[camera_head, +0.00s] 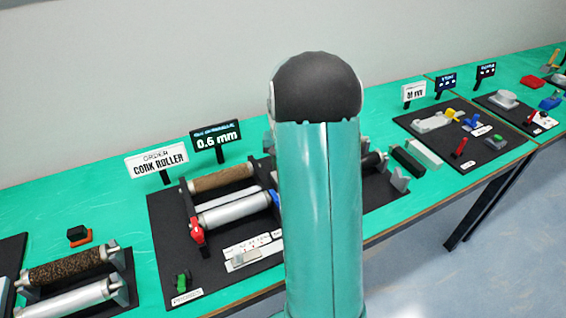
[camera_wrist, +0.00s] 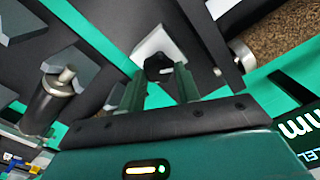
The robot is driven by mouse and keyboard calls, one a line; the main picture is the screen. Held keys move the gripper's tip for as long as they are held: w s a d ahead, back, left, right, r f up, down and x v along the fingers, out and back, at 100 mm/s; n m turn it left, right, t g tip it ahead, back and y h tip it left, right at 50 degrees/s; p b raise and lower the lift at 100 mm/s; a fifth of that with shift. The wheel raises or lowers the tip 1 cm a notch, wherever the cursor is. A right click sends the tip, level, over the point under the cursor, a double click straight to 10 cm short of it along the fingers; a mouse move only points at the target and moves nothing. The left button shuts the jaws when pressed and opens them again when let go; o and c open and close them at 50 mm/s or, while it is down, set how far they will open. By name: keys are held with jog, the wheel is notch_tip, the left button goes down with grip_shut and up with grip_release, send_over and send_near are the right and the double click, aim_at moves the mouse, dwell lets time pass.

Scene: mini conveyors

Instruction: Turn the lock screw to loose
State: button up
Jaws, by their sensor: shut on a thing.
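The lock screw is a dark lobed knob (camera_wrist: 158,67) in front of a pale square plate in the wrist view. My gripper (camera_wrist: 158,80) has its two green fingers on either side of the knob, shut on it. The contact faces are partly hidden by the fingers. In the head view my arm covers the middle of the bench, so gripper and screw are hidden there. The conveyor station with the cork roller (camera_head: 222,177) and a pale roller (camera_head: 233,208) shows left of my arm.
Signs reading "CORK ROLLER" (camera_head: 158,161) and "0.6 mm" (camera_head: 216,142) stand behind the station. A red lever (camera_head: 196,230) is at its left. A metal shaft end (camera_wrist: 66,74) and a speckled brown roller (camera_wrist: 285,35) flank the fingers. More stations (camera_head: 465,130) lie right.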

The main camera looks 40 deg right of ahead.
jog(key=n, duration=0.4)
jog(key=shift+n, duration=0.3)
jog(key=shift+w+a+n, duration=0.1)
jog(key=shift+n, duration=1.9)
jog(key=o, duration=1)
jog(key=shift+c, duration=0.2)
jog(key=shift+r, duration=0.15)
notch_tip(320, 180, up, 14)
jog(key=shift+f, duration=0.2)
